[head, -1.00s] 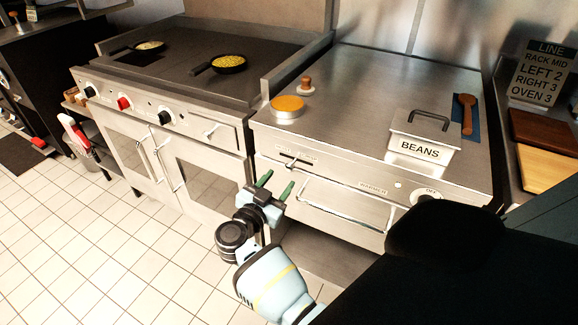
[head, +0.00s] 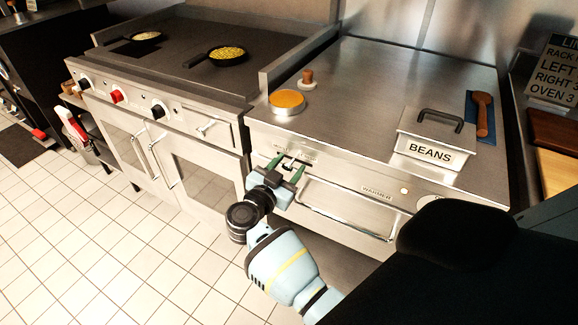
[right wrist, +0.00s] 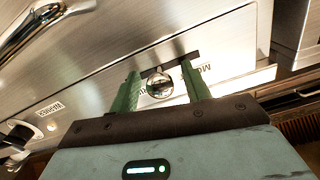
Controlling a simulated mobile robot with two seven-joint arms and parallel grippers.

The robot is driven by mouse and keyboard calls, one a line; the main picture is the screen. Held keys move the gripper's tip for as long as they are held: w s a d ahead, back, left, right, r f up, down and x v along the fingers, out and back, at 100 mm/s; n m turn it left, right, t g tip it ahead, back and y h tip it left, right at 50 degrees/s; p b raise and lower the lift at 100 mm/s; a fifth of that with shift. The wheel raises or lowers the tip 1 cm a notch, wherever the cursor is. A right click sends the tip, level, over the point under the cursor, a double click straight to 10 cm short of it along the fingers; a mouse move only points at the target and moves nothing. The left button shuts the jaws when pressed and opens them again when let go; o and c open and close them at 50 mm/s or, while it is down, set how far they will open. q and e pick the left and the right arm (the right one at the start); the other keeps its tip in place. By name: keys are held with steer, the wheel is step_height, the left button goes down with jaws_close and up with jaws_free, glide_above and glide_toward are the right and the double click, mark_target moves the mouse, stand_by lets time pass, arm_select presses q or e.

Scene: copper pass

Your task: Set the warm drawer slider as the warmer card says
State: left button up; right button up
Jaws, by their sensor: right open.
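The warm drawer front (head: 340,207) is steel with a bar handle and a small "WARMER" label. The slider (head: 291,161) is on the panel at its upper left; in the right wrist view its round shiny knob (right wrist: 159,87) sits at a dark slot. My right gripper (head: 286,170) is open, with its green fingers on either side of the knob; I cannot tell whether they touch it. The label behind it is partly hidden and unreadable. No card marked for the warmer is readable. My left gripper is not in view.
A "BEANS" container (head: 430,140), an orange-topped round item (head: 287,102) and a wooden spoon (head: 482,115) are on the counter. A line card (head: 556,70) stands at the right, cut off by the picture edge. The range (head: 165,110) is to the left, with tiled floor in front.

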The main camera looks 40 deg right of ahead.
mark_target(310, 166)
jaws_close()
steer(key=s+p, duration=0.1)
steer(key=s+d+p, duration=0.1)
steer(key=s+p, duration=0.1)
steer(key=shift+s+d+r, duration=0.1)
steer(key=shift+s, duration=0.1)
steer(key=shift+s+d, duration=0.1)
steer(key=shift+s, duration=0.2)
steer(key=shift+d+f, duration=0.1)
steer(key=shift+f, duration=0.2)
steer(key=shift+s, duration=0.1)
steer(key=shift+c, duration=1.6)
jaws_free()
steer(key=o, duration=0.3)
steer(key=shift+s+r, duration=0.1)
